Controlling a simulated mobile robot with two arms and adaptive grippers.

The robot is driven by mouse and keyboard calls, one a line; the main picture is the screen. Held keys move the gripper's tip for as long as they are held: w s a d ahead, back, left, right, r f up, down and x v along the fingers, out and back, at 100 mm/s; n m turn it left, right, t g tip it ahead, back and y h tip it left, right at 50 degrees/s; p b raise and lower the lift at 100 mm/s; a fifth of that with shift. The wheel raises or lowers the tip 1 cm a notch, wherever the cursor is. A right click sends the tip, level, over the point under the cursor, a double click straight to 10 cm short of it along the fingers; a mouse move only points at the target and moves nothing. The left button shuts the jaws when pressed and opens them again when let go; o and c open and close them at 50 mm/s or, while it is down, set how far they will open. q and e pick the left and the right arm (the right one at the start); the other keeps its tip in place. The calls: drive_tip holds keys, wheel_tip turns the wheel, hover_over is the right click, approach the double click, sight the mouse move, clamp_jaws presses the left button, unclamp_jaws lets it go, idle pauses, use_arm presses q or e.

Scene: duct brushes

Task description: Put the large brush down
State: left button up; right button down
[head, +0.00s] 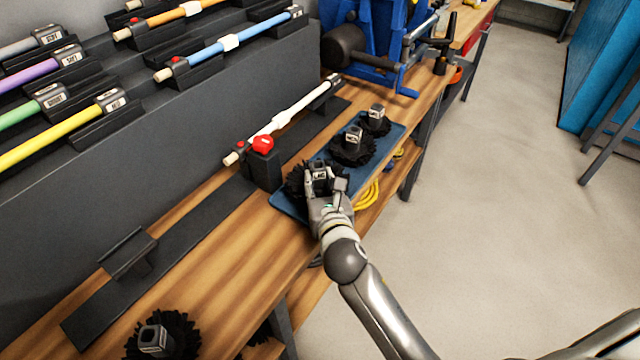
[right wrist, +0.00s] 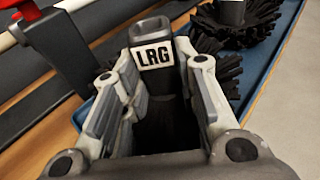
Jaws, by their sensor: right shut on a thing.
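The large brush (head: 298,181) is a black round bristle head with a grey socket marked LRG, seen close in the right wrist view (right wrist: 153,56). It is at the near end of the blue mat (head: 290,208). My right gripper (head: 320,174) is shut on its socket from above, with a finger on each side. The gripper hides much of the brush, and I cannot tell whether its bristles touch the mat. My left gripper is not in view.
Two other black brushes (head: 353,146) (head: 376,120) stand farther along the mat. Another brush (head: 155,340) is on the wooden bench at the front. A white rod (head: 290,115) lies in a holder by a red knob (head: 263,143). Coloured rods rest on the rack behind.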

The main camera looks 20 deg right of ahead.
drive_tip(key=c, duration=1.1)
unclamp_jaws()
drive_tip(key=shift+f, duration=0.1)
drive_tip(key=v, duration=1.2)
drive_tip(key=shift+d, duration=0.1)
